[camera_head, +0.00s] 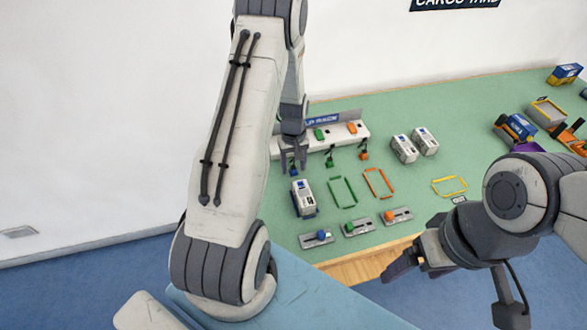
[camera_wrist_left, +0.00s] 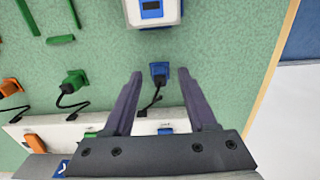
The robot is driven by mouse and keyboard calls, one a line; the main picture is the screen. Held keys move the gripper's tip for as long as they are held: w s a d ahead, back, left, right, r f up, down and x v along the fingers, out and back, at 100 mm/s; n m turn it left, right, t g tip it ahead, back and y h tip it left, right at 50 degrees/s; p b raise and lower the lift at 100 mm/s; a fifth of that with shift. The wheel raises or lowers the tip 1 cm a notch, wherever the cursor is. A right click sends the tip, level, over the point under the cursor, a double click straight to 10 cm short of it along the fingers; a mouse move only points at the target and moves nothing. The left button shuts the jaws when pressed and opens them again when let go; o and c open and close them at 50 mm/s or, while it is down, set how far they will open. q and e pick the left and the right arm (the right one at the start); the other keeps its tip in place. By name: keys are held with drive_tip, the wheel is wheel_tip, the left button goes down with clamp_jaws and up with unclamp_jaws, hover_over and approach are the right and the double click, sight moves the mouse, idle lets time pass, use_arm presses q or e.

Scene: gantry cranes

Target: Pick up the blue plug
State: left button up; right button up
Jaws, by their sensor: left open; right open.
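The blue plug (camera_wrist_left: 159,70) lies on the green table in the left wrist view, with a thin black cable running from it toward the white rack. My left gripper (camera_wrist_left: 160,75) is open, with one finger on each side of the plug and visible gaps between. I cannot tell how high the fingers are above the table. In the head view my left gripper (camera_head: 294,162) points down in front of the rack (camera_head: 345,137) and hides the blue plug. My right gripper (camera_head: 400,272) is open and empty near the table's front edge, apart from the plugs.
A green plug (camera_wrist_left: 75,80) and an orange plug (camera_wrist_left: 10,87) lie beside the blue one. A white box (camera_head: 303,198) stands close in front of my left gripper. Green and orange outlines (camera_head: 343,192) and several switch plates (camera_head: 316,238) lie nearer the front edge.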

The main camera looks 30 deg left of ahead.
use_arm(q)
drive_tip(key=shift+f, duration=0.15)
clamp_jaws()
